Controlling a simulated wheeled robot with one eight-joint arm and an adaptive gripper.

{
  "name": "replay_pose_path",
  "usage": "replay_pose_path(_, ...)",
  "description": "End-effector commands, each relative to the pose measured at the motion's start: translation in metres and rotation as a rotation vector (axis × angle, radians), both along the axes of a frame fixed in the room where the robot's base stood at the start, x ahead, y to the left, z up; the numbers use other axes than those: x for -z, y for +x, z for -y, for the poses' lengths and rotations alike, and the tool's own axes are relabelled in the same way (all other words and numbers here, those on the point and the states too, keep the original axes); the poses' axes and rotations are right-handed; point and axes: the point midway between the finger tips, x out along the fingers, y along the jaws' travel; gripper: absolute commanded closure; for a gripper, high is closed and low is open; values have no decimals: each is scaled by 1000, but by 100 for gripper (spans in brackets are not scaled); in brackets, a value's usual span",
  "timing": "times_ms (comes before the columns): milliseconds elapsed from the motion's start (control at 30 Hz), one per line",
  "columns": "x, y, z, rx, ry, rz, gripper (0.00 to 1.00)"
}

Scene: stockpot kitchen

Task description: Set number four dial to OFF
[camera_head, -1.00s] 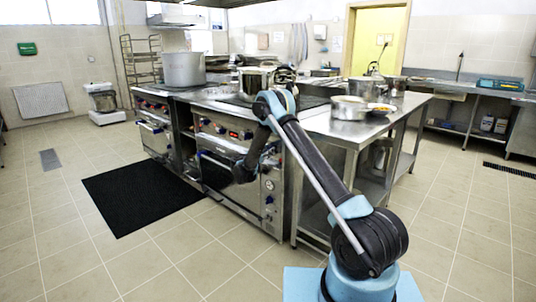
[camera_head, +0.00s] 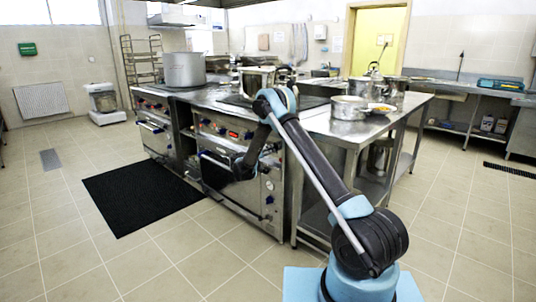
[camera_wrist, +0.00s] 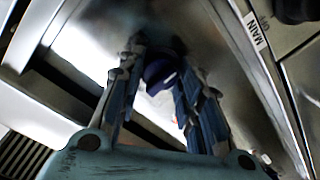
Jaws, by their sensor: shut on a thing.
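My gripper (camera_wrist: 158,85) has its two fingers on either side of a dark blue dial (camera_wrist: 163,72) on a shiny steel panel in the wrist view. The fingers are closed against this dial. Its number and pointer mark cannot be read. Other dials (camera_head: 269,185) show on the stove's right front panel.
A large pot (camera_head: 183,71) and a second pot (camera_head: 256,80) stand on the stove tops. A steel table (camera_head: 330,123) with pans (camera_head: 348,107) is right of the stove. A black mat (camera_head: 140,194) lies on the open floor at left.

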Motion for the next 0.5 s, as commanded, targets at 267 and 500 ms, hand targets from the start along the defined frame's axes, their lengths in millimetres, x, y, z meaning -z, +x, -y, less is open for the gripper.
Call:
replay_pose_path(267, 0, 2, -3, -5, -207, -162, 91)
replay_pose_path(500, 0, 3, -4, -6, -387, -301, 91)
